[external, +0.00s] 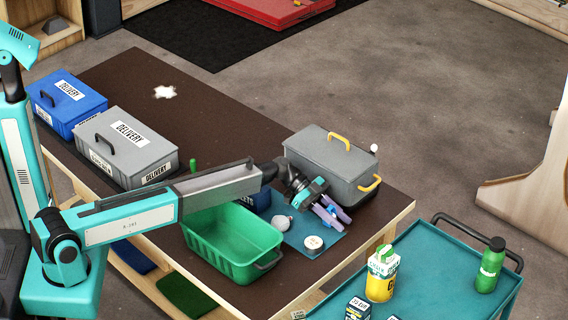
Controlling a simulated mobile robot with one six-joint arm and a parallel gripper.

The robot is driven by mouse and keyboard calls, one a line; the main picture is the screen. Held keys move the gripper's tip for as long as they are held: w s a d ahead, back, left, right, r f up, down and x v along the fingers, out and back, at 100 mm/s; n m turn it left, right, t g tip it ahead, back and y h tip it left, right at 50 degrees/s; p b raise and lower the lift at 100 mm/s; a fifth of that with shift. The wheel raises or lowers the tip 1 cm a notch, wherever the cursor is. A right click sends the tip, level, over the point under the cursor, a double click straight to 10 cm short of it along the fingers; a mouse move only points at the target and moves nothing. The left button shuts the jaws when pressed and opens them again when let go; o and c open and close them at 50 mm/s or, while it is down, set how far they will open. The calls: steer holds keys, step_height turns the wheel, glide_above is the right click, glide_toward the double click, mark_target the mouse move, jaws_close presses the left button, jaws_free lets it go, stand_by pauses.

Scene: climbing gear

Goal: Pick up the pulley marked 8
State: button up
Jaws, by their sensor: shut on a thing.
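My gripper (338,217) is low over the right part of a blue mat (297,247) on the dark table. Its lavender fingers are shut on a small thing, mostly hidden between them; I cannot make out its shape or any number. A grey rounded piece (282,224) and a pale round disc (313,242) with a small dark mark lie on the mat, left of and below the fingers. The marks are too small to read, so I cannot tell which piece is the pulley marked 8.
A green bin (211,243) stands left of the mat, a dark blue container (258,202) behind it. A grey toolbox (321,155) with yellow handles is close behind my gripper. Delivery boxes (123,133) stand at left. A teal cart (430,262) holds bottles at right.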

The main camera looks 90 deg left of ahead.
steer(key=shift+r, duration=0.1)
step_height(320, 180, up, 18)
steer(key=b, duration=0.4)
stand_by(0.5)
steer(key=shift+w, duration=0.1)
stand_by(0.5)
